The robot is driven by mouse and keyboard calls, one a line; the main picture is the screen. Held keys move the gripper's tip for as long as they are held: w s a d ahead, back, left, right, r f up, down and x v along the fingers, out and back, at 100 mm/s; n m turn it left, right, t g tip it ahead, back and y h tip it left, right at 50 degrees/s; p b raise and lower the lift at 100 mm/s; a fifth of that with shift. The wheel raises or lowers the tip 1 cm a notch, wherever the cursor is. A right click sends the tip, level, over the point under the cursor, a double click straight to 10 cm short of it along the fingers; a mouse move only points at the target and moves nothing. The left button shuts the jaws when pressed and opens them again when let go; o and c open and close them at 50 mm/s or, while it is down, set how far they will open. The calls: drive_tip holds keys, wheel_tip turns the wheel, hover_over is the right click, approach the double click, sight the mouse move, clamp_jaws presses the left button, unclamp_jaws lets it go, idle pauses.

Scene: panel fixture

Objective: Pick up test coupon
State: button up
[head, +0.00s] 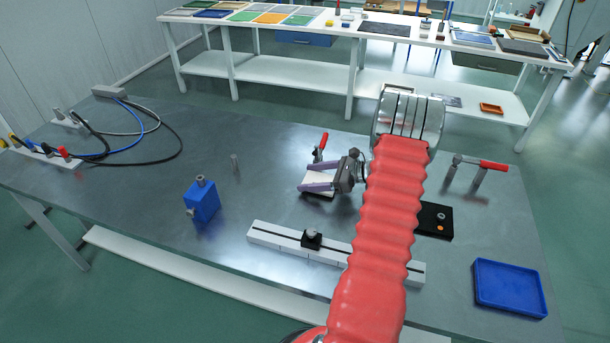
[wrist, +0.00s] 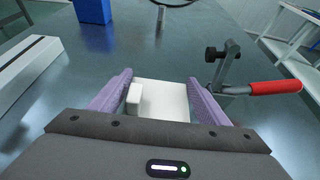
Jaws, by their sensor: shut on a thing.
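The test coupon appears as a flat white plate (wrist: 165,98) between my fingers in the wrist view, with a small white block (wrist: 133,97) at its left side by the left finger. In the head view the white plate (head: 320,178) shows partly between the fingers, low over the bench. My gripper (head: 304,179) has two purple fingers, one along each side of the plate, and is shut on it. The fingers also show in the wrist view (wrist: 158,88). Whether the plate still touches what is below it is unclear.
A red-handled clamp (head: 320,148) stands close beside my gripper; its handle shows at right in the wrist view (wrist: 272,87). A blue block (head: 202,201), a white rail (head: 270,236) with a black slider, a black plate (head: 434,221) and a blue tray (head: 509,287) are on the bench.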

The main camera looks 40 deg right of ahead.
sight(327, 180)
drive_tip(key=s+d, duration=0.1)
drive_tip(key=s, duration=0.1)
drive_tip(key=s+d, duration=0.1)
drive_tip(key=s, duration=0.1)
drive_tip(key=shift+s+d, duration=0.2)
wheel_tip(327, 180, up, 14)
drive_tip(key=shift+w+a, duration=0.15)
drive_tip(key=shift+f, duration=0.1)
